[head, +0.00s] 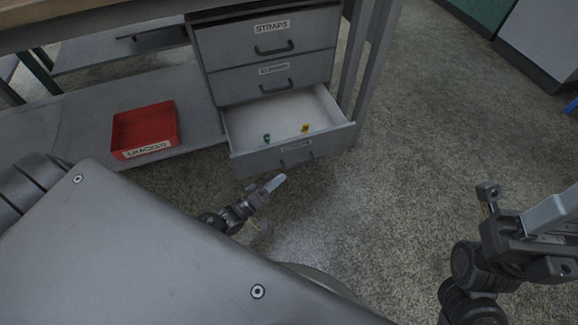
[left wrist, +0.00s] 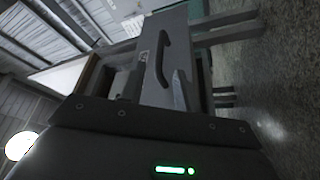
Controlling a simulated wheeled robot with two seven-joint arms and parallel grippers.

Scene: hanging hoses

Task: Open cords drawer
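A grey drawer unit hangs under the bench. Its top drawer (head: 300,40) is labelled STRAPS, and the middle drawer (head: 305,75) has a label too small to read surely. The bottom drawer (head: 245,165) is pulled out, with a green item (head: 267,138) and a yellow item (head: 305,128) inside; its label is unreadable. My left gripper (head: 272,196) is just in front of and below that drawer's front, apart from its handle (head: 297,161). In the left wrist view its fingers look apart and empty before a drawer front with a dark handle (left wrist: 162,60). My right gripper (head: 515,235) is at the right, away from the drawers.
A red bin (head: 147,128) labelled CRACKED sits on the lower shelf (head: 70,120), left of the drawers. A bench leg (head: 368,70) stands right of the unit. The speckled floor (head: 430,130) is clear to the right.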

